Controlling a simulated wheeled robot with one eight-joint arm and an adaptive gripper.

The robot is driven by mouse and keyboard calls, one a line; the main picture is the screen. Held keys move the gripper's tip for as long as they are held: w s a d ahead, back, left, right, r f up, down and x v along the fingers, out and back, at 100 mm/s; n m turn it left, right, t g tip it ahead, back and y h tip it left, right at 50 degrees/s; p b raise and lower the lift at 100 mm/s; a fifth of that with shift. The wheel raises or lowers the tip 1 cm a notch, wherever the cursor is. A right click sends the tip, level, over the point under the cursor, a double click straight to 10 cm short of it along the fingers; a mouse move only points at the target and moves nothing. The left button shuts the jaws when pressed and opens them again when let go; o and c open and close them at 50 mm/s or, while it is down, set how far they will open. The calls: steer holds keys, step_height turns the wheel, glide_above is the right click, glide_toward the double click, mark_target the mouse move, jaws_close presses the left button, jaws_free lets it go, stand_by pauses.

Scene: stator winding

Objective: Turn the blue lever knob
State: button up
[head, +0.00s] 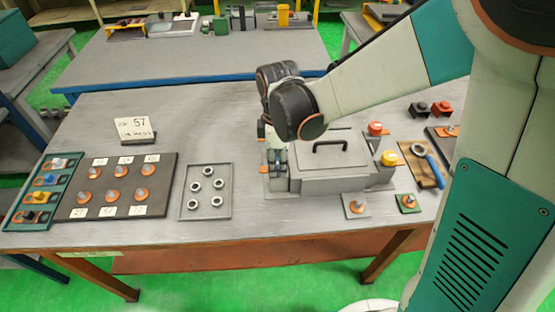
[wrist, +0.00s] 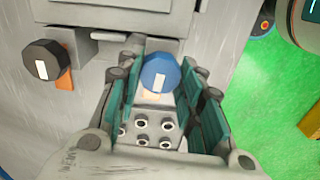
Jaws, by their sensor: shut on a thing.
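The blue lever knob (wrist: 160,72) is a faceted blue cap with a white mark, in the upper middle of the wrist view. My gripper (wrist: 159,62) has its fingers on both sides of the knob and is shut on it. In the head view my gripper (head: 276,165) points down at the left end of the grey lidded box (head: 325,185). The blue knob is hidden there behind my gripper.
A black knob with a white mark (wrist: 45,60) stands left of the blue one in the wrist view. Red (head: 376,128) and yellow (head: 389,158) buttons sit right of the box. A tray of nuts (head: 190,212) and a dark board (head: 70,205) lie to the left.

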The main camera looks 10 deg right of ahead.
steer(key=shift+s+d+n, duration=0.1)
steer(key=shift+s+n, duration=0.05)
steer(key=shift+n, duration=0.25)
steer(key=o, duration=1.1)
steer(key=shift+d, duration=0.1)
